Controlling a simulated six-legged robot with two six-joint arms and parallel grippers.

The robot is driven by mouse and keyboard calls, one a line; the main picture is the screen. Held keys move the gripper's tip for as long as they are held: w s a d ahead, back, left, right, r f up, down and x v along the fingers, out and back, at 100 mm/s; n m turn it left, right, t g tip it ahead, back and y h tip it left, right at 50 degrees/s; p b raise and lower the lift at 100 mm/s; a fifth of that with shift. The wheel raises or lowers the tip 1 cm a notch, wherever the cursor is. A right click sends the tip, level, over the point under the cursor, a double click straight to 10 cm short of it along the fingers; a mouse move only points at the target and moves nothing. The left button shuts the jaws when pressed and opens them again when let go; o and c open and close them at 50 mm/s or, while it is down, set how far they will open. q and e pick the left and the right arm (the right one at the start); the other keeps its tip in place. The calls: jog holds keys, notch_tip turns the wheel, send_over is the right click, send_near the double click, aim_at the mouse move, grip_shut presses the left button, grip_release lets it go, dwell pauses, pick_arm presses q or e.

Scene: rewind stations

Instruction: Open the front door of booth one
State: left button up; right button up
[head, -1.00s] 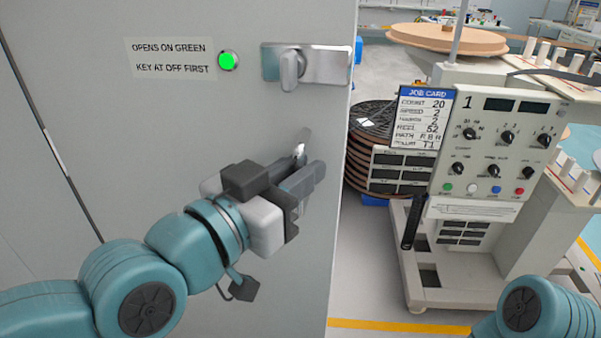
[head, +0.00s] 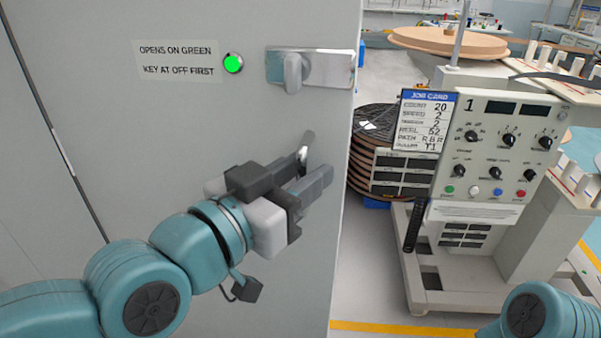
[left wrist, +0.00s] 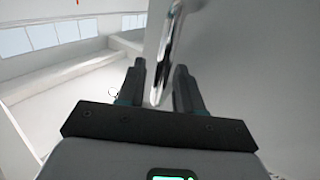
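The grey door panel (head: 200,150) fills the left half of the head view, with its right edge beside the open room. A bright upright metal handle (head: 304,157) stands out from it near that edge. My left gripper (head: 322,180) is at the handle. In the left wrist view, the handle (left wrist: 168,55) comes down between the two parted fingers (left wrist: 158,85), with a gap visible on the left finger's side. I cannot tell whether the right finger touches it. A silver latch plate with a turn knob (head: 293,73) is above. The round lamp (head: 233,64) glows green. My right gripper is out of view.
A label (head: 178,61) reads "OPENS ON GREEN, KEY AT OFF FIRST". A rewind machine (head: 497,150) with knobs and a job card (head: 425,120) stands right of the door. Stacked dark reels (head: 372,150) sit between them. Floor shows below, with a yellow line (head: 400,328).

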pick_arm(q)
jog(key=shift+s, duration=0.15)
jog(key=v, duration=1.6)
